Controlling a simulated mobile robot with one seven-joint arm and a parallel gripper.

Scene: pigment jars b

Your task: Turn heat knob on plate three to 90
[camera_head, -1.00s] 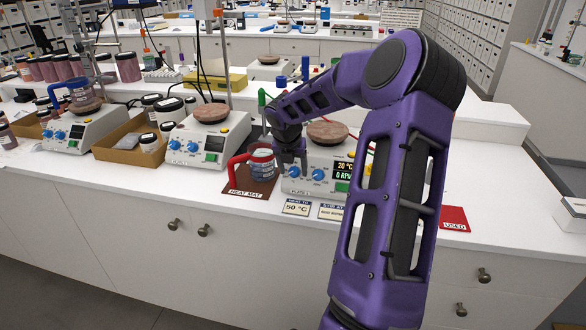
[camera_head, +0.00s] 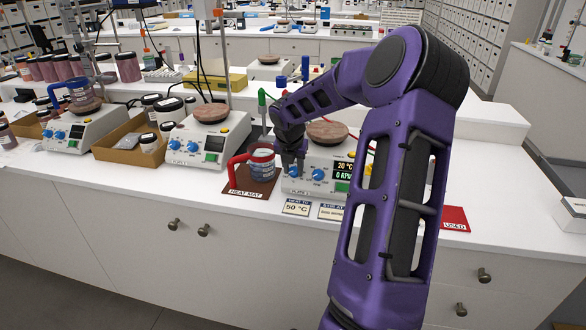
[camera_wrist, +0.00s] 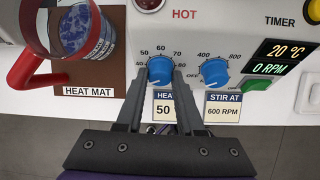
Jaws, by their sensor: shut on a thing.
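The hot plate (camera_head: 330,158) stands at the front of the bench; its label is too small to read surely. Its blue heat knob (camera_wrist: 160,69) is the left one of two, with a printed scale around it showing 50, 60 and 70 along the top. My gripper (camera_wrist: 160,75) is shut on the heat knob, one finger on each side. It reaches down to the panel in the head view (camera_head: 292,165). The knob's pointer is hard to make out. The display (camera_wrist: 283,58) reads 20 °C and 0 RPM.
The blue stir knob (camera_wrist: 214,71) sits close to the right of my fingers. A red-handled jug (camera_wrist: 75,30) stands on the heat mat (camera_wrist: 105,78) to the left. Cards reading 50 °C (camera_head: 297,208) and 600 RPM (camera_wrist: 223,111) lie in front.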

